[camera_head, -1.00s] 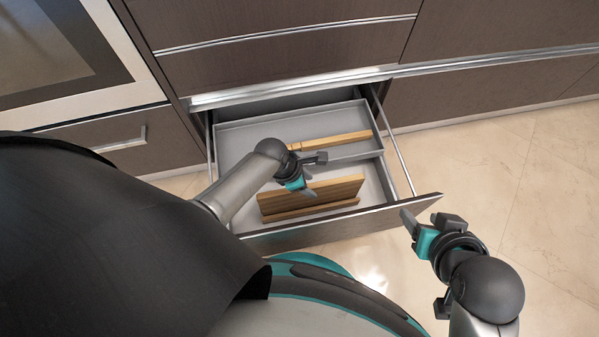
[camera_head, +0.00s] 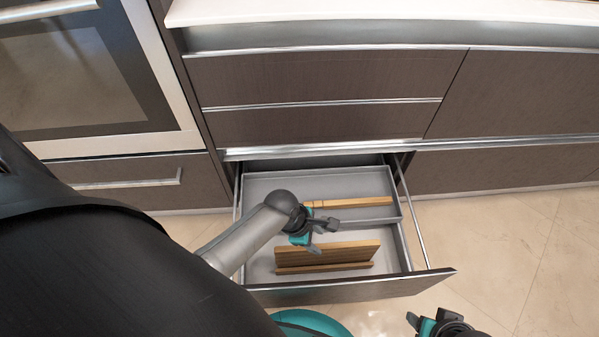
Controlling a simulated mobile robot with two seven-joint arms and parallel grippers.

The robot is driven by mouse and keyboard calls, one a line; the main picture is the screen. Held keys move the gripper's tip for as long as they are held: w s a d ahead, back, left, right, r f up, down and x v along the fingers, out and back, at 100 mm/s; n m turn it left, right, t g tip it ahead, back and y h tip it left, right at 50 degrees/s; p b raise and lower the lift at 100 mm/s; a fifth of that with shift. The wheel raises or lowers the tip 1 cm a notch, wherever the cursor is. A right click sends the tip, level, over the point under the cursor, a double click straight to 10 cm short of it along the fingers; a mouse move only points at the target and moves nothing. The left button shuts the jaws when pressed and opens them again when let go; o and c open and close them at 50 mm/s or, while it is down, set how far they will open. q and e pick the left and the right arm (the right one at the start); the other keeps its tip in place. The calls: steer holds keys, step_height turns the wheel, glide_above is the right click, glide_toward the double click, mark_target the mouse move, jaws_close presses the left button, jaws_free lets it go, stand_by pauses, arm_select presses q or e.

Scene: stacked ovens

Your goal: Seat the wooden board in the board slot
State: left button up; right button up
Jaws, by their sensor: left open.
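The wooden board (camera_head: 345,252) stands on its long edge in the front part of the open drawer. A low wooden strip (camera_head: 325,267) runs along its front foot and looks like the board slot; how deep the board sits in it cannot be told. My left gripper (camera_head: 323,238) is open and empty, at the board's upper left edge, with one finger in front of the board's face. Whether it touches the board cannot be told. My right gripper (camera_head: 430,322) is at the bottom edge, outside the drawer and partly cut off.
The open drawer (camera_head: 360,290) has a raised grey tray (camera_head: 350,212) at the back, holding a long wooden piece (camera_head: 360,202). A closed drawer front and an oven (camera_head: 75,80) stand at the left. The tiled floor (camera_head: 500,250) at the right is clear.

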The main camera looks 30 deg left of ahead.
arm_select(q)
steer(key=s+a+r+m+y, duration=0.1)
steer(key=s+r+m, duration=0.1)
steer(key=m, duration=0.6)
steer(key=s+a+r+m+y, duration=0.1)
steer(key=s+r+m, duration=0.2)
steer(key=m, duration=0.5)
steer(key=s+a+r+m+t+y, duration=0.1)
steer(key=r+m, duration=0.3)
steer(key=m, duration=0.4)
steer(key=shift+s, duration=0.85)
